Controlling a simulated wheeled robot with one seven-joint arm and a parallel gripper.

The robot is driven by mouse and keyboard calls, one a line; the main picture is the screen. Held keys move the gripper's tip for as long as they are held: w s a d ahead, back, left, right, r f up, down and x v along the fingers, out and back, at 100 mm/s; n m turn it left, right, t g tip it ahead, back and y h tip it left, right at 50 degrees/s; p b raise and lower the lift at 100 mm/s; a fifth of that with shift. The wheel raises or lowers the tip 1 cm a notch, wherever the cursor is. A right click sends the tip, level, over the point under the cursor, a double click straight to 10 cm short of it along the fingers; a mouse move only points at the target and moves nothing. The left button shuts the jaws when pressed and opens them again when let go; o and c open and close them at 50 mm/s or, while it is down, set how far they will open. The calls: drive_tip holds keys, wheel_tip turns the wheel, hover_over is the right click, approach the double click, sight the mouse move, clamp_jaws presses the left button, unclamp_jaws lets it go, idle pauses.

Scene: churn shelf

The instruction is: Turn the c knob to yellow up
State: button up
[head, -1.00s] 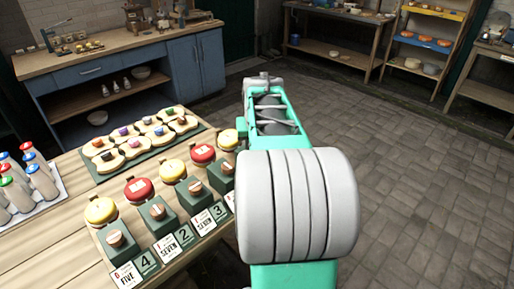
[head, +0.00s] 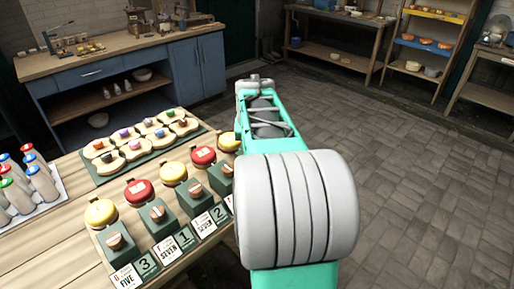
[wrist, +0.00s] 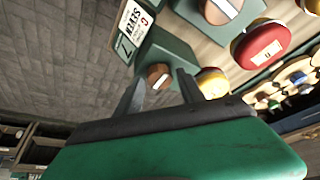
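In the wrist view, a round wooden knob (wrist: 158,77) sits on the end of a green block (wrist: 172,48). The card on this block (wrist: 136,22) reads SEVEN with a small mark that looks like a c, seen turned. A yellow dome (wrist: 212,83) is beside the block, partly behind a finger. My gripper (wrist: 160,82) is open, with one dark finger on each side of the knob; I cannot tell whether either touches it. In the head view my arm hides the gripper and this knob; the rightmost yellow dome (head: 229,141) shows beside the arm.
Similar green blocks with knobs, such as the nearest knob (head: 115,241), stand in a row with red domes (head: 138,192) and yellow domes (head: 100,213). Behind them is a tray of bread slices (head: 90,168); bottles (head: 42,182) stand left. The floor (head: 430,190) at right is clear.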

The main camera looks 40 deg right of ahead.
drive_tip(key=shift+o, duration=0.7)
drive_tip(key=v, duration=0.7)
drive_tip(key=shift+r, duration=0.4)
drive_tip(key=shift+s+a, duration=0.1)
